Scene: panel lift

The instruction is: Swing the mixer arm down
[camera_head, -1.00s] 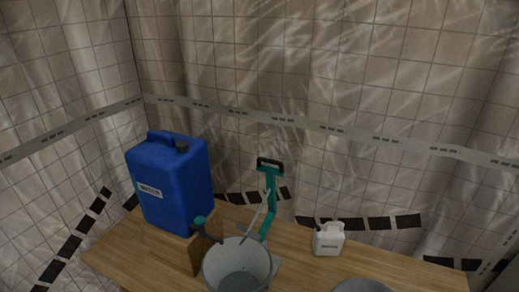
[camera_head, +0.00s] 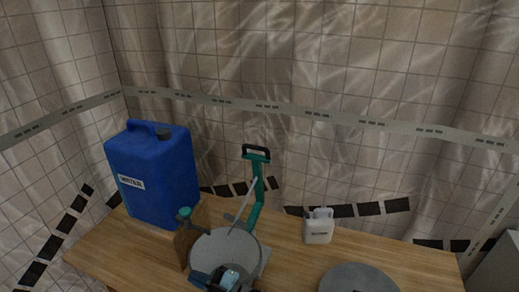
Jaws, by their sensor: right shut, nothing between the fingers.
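The mixer is a teal stand behind a grey bucket (camera_head: 246,243). Its teal mixer arm (camera_head: 258,185) points up and is topped by a black handle (camera_head: 256,150). A thin grey rod slants from the arm down toward the bucket. My right gripper (camera_head: 230,279) is at the bottom edge, in front of the bucket, and hides its lower front. It is shut with nothing held, well below and apart from the handle. Its fingertips are small and partly cut off. My left gripper is not in view.
A blue water jug (camera_head: 152,180) stands at the left of the wooden table (camera_head: 290,262). A wooden block with a teal knob (camera_head: 184,212) is beside the bucket. A small white jug (camera_head: 319,227) and a grey round item (camera_head: 357,279) are right. A grey object (camera_head: 497,267) is at the right edge.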

